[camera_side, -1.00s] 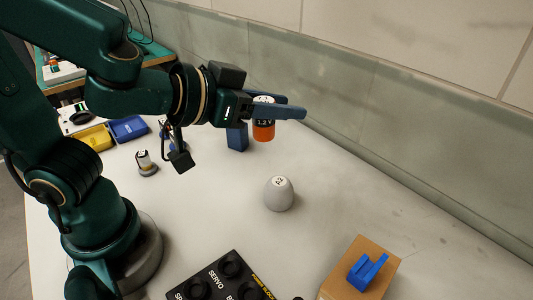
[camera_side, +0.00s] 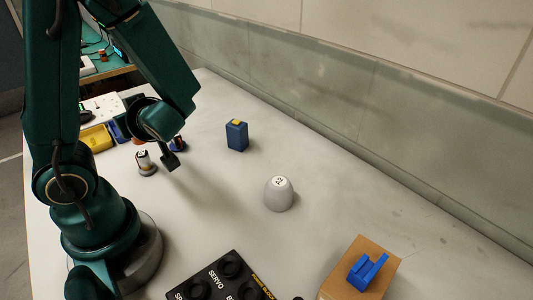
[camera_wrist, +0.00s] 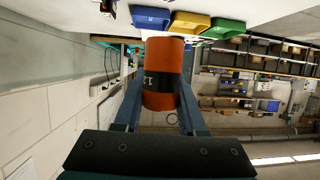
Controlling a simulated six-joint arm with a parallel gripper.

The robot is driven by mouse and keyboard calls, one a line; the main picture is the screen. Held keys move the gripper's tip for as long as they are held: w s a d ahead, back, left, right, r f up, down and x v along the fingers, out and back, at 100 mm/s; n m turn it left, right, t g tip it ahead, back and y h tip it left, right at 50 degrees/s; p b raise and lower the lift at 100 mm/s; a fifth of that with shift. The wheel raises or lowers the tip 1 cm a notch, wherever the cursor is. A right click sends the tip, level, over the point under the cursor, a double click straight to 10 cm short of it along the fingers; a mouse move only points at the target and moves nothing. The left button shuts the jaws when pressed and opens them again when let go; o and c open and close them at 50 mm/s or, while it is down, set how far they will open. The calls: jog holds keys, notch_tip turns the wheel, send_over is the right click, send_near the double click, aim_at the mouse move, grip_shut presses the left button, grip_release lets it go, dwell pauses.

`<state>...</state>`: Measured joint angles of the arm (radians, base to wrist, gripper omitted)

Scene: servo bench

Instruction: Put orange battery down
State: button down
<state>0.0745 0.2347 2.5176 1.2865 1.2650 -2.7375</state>
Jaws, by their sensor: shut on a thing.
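The orange battery (camera_wrist: 162,52) is a cylinder with a dark band and pale marks. It sits between the two blue-grey fingers of my gripper (camera_wrist: 160,82) in the wrist view, and the fingers are closed on its sides. It is held clear of any surface that I can make out.
On the bench stand a blue block with a yellow top (camera_side: 237,137), a grey dome (camera_side: 279,196) and a small white-topped item (camera_side: 145,163). Bins (camera_side: 97,138) stand far left.

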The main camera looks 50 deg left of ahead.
jog(key=w+d+f, duration=0.2)
jog(key=w, duration=0.1)
jog(key=w+d+f, duration=0.2)
jog(key=w, duration=0.1)
jog(key=w+d+f, duration=0.1)
jog(key=w+f, duration=0.2)
jog(key=shift+w+d, duration=0.35)
jog(key=shift+d, duration=0.05)
jog(key=shift+f, duration=2)
jog(key=shift+c, duration=2.4)
grip_release()
jog(key=shift+f, duration=0.1)
